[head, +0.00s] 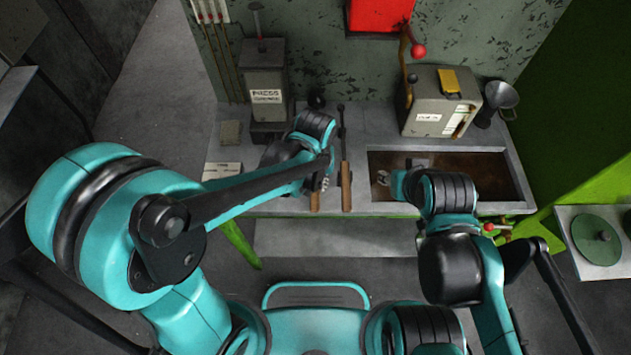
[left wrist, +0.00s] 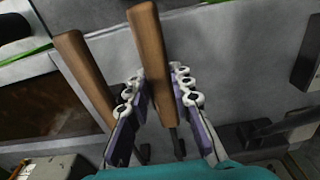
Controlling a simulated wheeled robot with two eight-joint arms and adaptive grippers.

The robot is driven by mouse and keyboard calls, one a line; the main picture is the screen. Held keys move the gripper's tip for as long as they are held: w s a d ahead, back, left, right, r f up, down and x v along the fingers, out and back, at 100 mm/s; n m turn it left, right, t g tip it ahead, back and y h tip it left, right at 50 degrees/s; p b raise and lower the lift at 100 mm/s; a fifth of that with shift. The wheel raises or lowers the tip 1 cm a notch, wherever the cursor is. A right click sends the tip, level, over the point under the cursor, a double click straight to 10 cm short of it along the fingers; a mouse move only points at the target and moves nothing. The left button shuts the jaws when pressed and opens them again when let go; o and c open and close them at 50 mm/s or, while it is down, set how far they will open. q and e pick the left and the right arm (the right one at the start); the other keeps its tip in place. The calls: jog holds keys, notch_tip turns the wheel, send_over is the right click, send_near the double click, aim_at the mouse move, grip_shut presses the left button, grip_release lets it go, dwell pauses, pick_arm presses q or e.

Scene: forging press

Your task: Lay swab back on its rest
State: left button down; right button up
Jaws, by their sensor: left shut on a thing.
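My left gripper (head: 322,182) is over the front edge of the grey bench, its two padded fingers on either side of a wooden handle (left wrist: 150,60), shut on it. The handle's lower end shows in the head view (head: 315,201). It runs into a dark rod; its far end is hidden, so I cannot tell from its head that it is the swab. A second wooden-handled tool (head: 345,172) lies just to its right on the bench, apart from my fingers, and shows in the left wrist view (left wrist: 82,78). My right gripper (head: 383,178) is mostly hidden behind its arm, above the trough.
A brown-floored trough (head: 490,185) is sunk in the bench at right. Behind it stand a grey box (head: 440,100) with a lever and a funnel (head: 501,96). A labelled grey box (head: 265,85) stands at back left. A label plate (head: 222,170) lies at left.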

pick_arm(q)
jog(key=shift+f+b, duration=0.3)
jog(key=shift+f, duration=0.05)
jog(key=c, duration=1.3)
grip_release()
jog(key=shift+o, duration=0.2)
jog(key=shift+r, duration=0.1)
notch_tip(320, 180, up, 12)
jog(key=shift+s, duration=0.3)
